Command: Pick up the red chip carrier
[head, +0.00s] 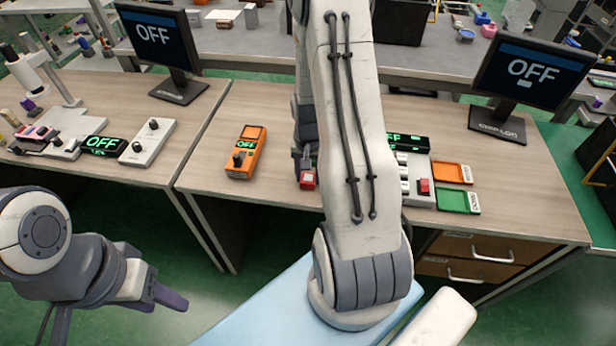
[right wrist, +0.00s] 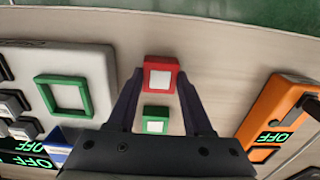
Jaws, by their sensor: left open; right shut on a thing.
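The red chip carrier (right wrist: 160,75), a small red square with a white centre, is between the fingertips of my right gripper (right wrist: 160,82) in the right wrist view. The fingers are shut on its sides. In the head view the red carrier (head: 307,180) shows near the desk's front edge, just below the right gripper (head: 305,165), which is partly hidden by my arm. I cannot tell whether it touches the desk. My left gripper (head: 160,295) is open and empty at the lower left, away from the desk.
A green chip carrier (right wrist: 155,120) lies close by, between the fingers in view. An orange handheld device (head: 246,152) stands left of the gripper. A grey fixture (right wrist: 85,75) with a green frame is on the other side. Orange (head: 452,173) and green (head: 458,201) trays lie right.

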